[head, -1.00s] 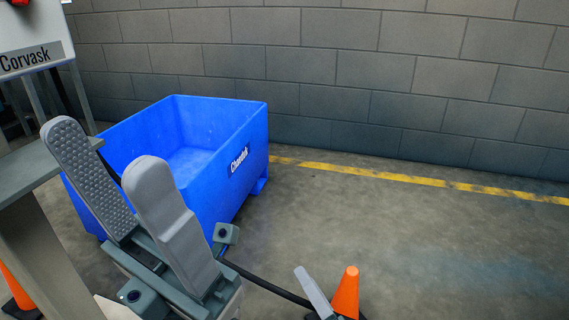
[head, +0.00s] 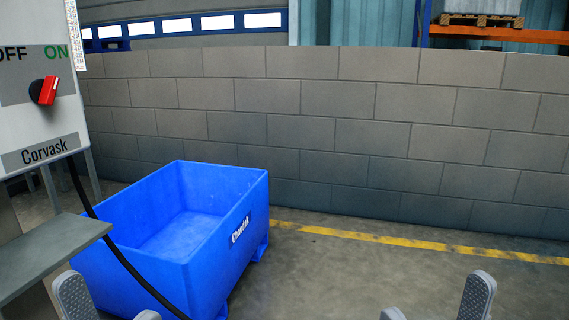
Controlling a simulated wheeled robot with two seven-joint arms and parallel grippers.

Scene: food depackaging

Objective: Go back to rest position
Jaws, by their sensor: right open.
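My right gripper (head: 435,304) shows at the bottom edge, right of centre. Its two grey finger pads stand well apart with nothing between them. My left gripper (head: 112,304) shows at the bottom left, also with its two finger pads apart and nothing seen between them. It is in front of the blue bin's near side in the picture. Only the upper parts of the fingers show; the rest of both grippers is below the frame. The blue bin (head: 246,190) stands on the floor, and the part of its inside that shows is empty.
A Corvask machine (head: 20,115) with a red switch (head: 43,91) stands at the left, with a grey ledge (head: 55,255) below. A black cable (head: 107,232) hangs before the bin. A block wall (head: 330,140) closes the back. The floor (head: 345,275) right of the bin is clear.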

